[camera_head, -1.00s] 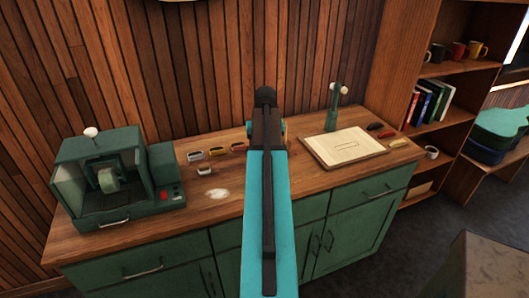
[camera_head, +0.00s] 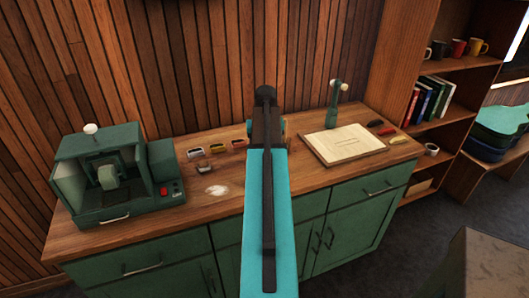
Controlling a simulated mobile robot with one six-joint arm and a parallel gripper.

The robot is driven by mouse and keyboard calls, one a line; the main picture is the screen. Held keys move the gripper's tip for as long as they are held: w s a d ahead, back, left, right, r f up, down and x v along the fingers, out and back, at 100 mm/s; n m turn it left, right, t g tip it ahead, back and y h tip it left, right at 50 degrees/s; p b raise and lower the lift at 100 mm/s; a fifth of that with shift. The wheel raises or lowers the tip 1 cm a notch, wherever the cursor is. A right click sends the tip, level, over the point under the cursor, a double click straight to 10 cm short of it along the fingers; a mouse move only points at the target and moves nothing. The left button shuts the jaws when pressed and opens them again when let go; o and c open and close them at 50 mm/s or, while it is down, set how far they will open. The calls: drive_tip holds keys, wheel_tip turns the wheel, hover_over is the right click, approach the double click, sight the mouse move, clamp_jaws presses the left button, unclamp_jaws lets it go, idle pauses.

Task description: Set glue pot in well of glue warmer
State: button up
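I cannot make out a glue pot or a glue warmer for certain. My teal arm (camera_head: 268,220) with its black upper part runs up the middle of the picture and covers part of the counter. A small brownish-yellow bit shows beside the arm at its right; I cannot tell what it is. My gripper's fingers are not visible.
A wooden counter (camera_head: 150,235) with green drawers runs along the wall. On it are a green boxy machine (camera_head: 105,210) at left, several small items, a white patch (camera_head: 217,191), a pale board (camera_head: 343,145) and a green stand (camera_head: 333,105). A shelf (camera_head: 455,60) stands right.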

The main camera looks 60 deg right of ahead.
drive_tip(key=shift+a+f, duration=0.3)
drive_tip(key=shift+f, duration=0.05)
drive_tip(key=o, duration=1.3)
drive_tip(key=shift+o, duration=0.2)
drive_tip(key=shift+s, duration=0.15)
drive_tip(key=shift+s+d, duration=0.1)
drive_tip(key=shift+c, duration=0.8)
drive_tip(key=shift+r, duration=0.15)
drive_tip(key=shift+o, duration=0.8)
drive_tip(key=shift+d+r+p, duration=0.15)
drive_tip(key=shift+r+p, duration=0.45)
drive_tip(key=shift+p, duration=0.05)
drive_tip(key=shift+w+r+p, duration=0.15)
drive_tip(key=shift+r+p, duration=0.35)
drive_tip(key=shift+r, duration=0.25)
drive_tip(key=shift+w+r+p, duration=0.15)
drive_tip(key=shift+r+p, duration=0.3)
drive_tip(key=shift+r, duration=0.3)
drive_tip(key=shift+r+p, duration=0.95)
drive_tip(key=shift+r, duration=0.5)
